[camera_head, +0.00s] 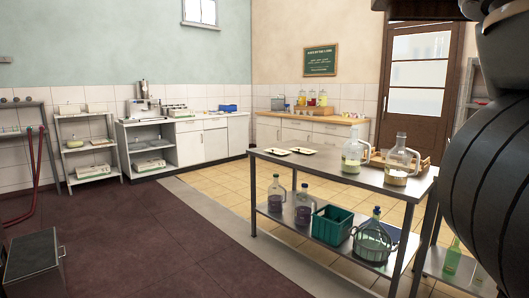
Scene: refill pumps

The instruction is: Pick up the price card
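No price card can be made out for certain. Two small flat pale pieces with dark edges lie on the left end of the steel table (341,176): a left flat piece (276,151) and a right flat piece (303,150). They are too small to tell whether either is a price card. My gripper is not in view; only dark and grey parts of my arm fill the right edge and hide part of the room there.
Glass jugs (398,160) and a wooden tray (425,164) stand on the table's right half. Its lower shelf holds bottles, a green crate (331,225) and a large jug (373,240). A metal bin (34,262) stands at left. The dark floor between is clear.

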